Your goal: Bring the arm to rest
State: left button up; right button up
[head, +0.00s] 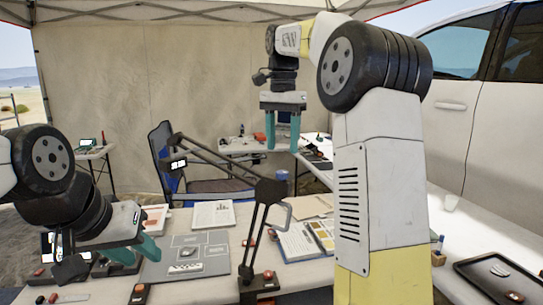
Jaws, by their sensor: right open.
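My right gripper (283,147) hangs high in the middle of the head view, above and behind the table. Its two teal fingers point down and stand apart, with nothing between them. My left gripper (135,257) is low at the left, over the left part of the table. Its teal fingers look apart, and I see no object held between them. My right arm stands in front of the right part of the scene and hides part of the table there.
The near table (205,290) holds a grey mat (200,265), papers (213,214), a clipboard (297,243) and a black jointed stand (262,225). A dark tray (480,280) lies at right. Behind are a folding chair (165,150), a back table (240,147) and a white vehicle (480,150).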

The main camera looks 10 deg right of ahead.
jog(key=shift+r, duration=0.45)
jog(key=shift+s, duration=0.3)
jog(key=s+f+n+t, duration=0.2)
jog(key=s+f+n, duration=0.1)
jog(key=s, duration=0.4)
jog(key=s+a+f+n+t+y, duration=0.1)
jog(key=s+f+n+t, duration=0.1)
jog(key=s+f, duration=0.4)
jog(key=s+a+f+n+t+y, duration=0.1)
jog(key=s+f+n, duration=0.3)
jog(key=s, duration=0.6)
jog(key=shift+f+t, duration=0.35)
jog(key=shift+t, duration=0.25)
jog(key=shift+a, duration=0.1)
